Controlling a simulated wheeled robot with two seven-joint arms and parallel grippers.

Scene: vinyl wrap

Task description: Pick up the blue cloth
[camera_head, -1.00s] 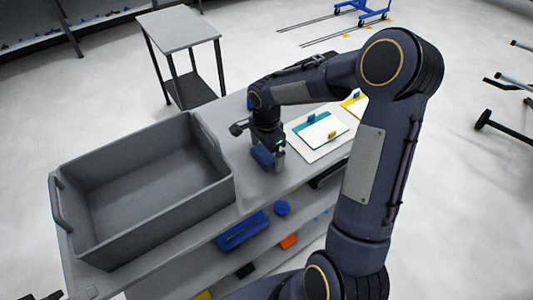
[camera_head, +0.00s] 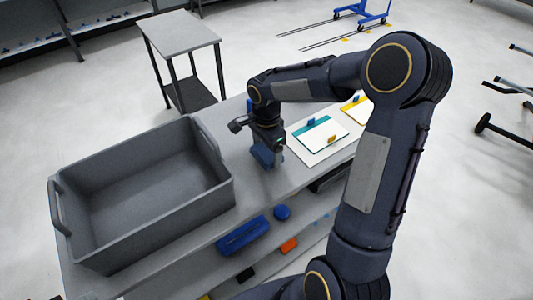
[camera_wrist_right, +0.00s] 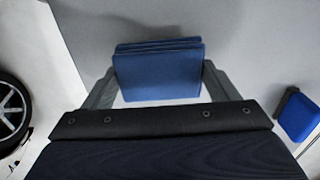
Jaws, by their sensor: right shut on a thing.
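The blue cloth (camera_wrist_right: 158,72) is a folded, layered dark blue stack. In the right wrist view it sits between the two fingers of my right gripper (camera_wrist_right: 158,88), which is shut on it. In the head view the cloth (camera_head: 261,155) shows at the gripper (camera_head: 267,155), over the grey table top beside the large grey bin. I cannot tell whether the cloth still touches the table. My left gripper is not in view.
The open, empty grey bin (camera_head: 80,225) stands on the table left of my gripper. White sheets with teal and yellow (camera_head: 322,135) lie to the right. A shelf below holds a blue case (camera_head: 243,236). A small side table (camera_head: 180,33) stands behind.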

